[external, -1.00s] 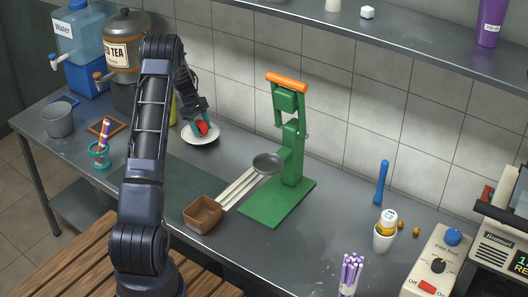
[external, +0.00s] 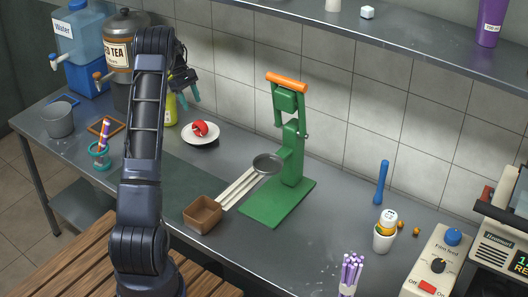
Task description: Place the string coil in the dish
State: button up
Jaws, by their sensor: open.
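The string coil (external: 200,128) is a small red roll. It rests in the white round dish (external: 201,139) on the metal counter, left of the green press. My gripper (external: 188,94) is open and empty. It is above the dish and a little to its left, clear of the coil. My arm partly hides the wrist behind it.
The green press (external: 288,150) with an orange handle stands right of the dish. A yellow-green bottle (external: 170,109) stands close to the dish's left. A tea dispenser (external: 122,55) and a water jug (external: 76,40) stand at the back left. A brown box (external: 203,214) sits at the front edge.

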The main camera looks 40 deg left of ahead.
jog(key=s+d+r+m+y, duration=0.1)
jog(key=s+d+r+m, duration=0.3)
jog(key=d+r, duration=0.55)
jog(key=s+d+r+m+t+y, duration=0.1)
jog(key=s+d+r+m, duration=0.1)
jog(key=s+d+r, duration=0.7)
jog(key=s+d+r+m+y, duration=0.1)
jog(key=s+d+r+m, duration=0.2)
jog(key=d+r, duration=0.6)
jog(key=s+d+r+m+t, duration=0.2)
jog(key=s+d+m, duration=0.3)
jog(key=s+d, duration=0.85)
jog(key=s+d+f+m, duration=0.1)
jog(key=s+f+m, duration=0.1)
jog(key=s, duration=0.5)
jog(key=s+d+f+m+t+y, duration=0.1)
jog(key=s+f+m, duration=0.1)
jog(key=s, duration=0.6)
jog(key=shift+s+d+t, duration=0.3)
jog(key=shift+d, duration=0.1)
jog(key=shift+f, duration=0.1)
